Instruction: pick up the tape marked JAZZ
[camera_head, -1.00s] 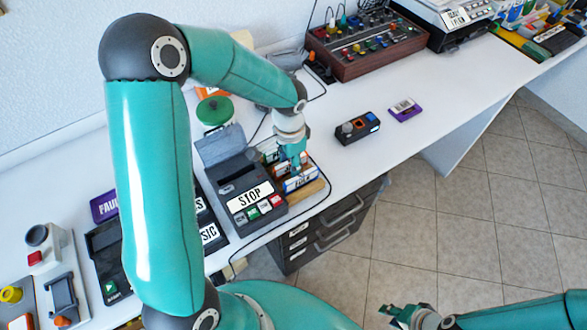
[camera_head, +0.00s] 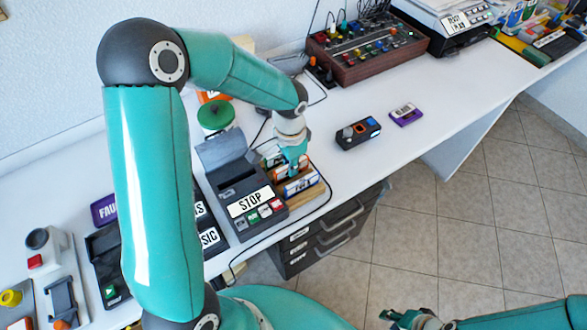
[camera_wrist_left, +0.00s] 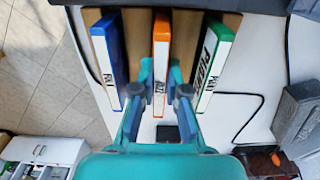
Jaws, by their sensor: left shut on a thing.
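In the left wrist view, the orange tape (camera_wrist_left: 162,32) with a white spine that reads JAZZ stands in a wooden rack (camera_wrist_left: 137,42). A blue tape (camera_wrist_left: 110,50) stands left of it and a green tape (camera_wrist_left: 212,60) right of it. My left gripper (camera_wrist_left: 161,80) is shut on the orange tape, one finger on each side. The tape still sits between its neighbours. In the head view, my left gripper (camera_head: 294,162) is low over the rack (camera_head: 308,196) and hides part of the tapes. My right gripper (camera_head: 402,318) is empty above the floor.
A deck marked STOP (camera_head: 238,190) with its lid up stands close left of the rack. A small black device (camera_head: 358,133) and a purple tape (camera_head: 405,114) lie to the right. A mixer (camera_head: 366,48) is behind. A black cable runs around the rack.

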